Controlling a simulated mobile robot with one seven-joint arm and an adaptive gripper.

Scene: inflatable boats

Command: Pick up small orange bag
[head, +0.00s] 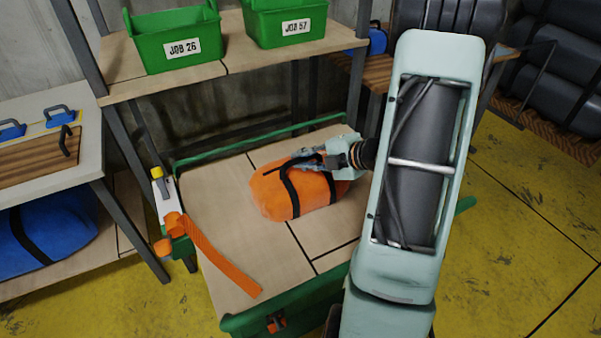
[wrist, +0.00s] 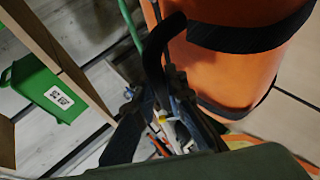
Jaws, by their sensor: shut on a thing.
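The small orange bag (head: 272,192) with black straps is on or just above the wooden top of a green-framed cart. It fills the upper right of the wrist view (wrist: 225,75). My gripper (head: 308,161) reaches in from the right over the top of the bag. In the wrist view my gripper (wrist: 168,100) is shut at a black strap of the bag. Whether the bag's underside touches the wood cannot be told. The far side of the bag is hidden.
The cart top (head: 235,245) has bare wood around the bag. An orange strap (head: 222,258) lies at its left edge. A shelf with green bins (head: 178,38) stands behind. A blue bag (head: 50,228) lies on the lower left shelf. Black bags (head: 565,60) are at the right.

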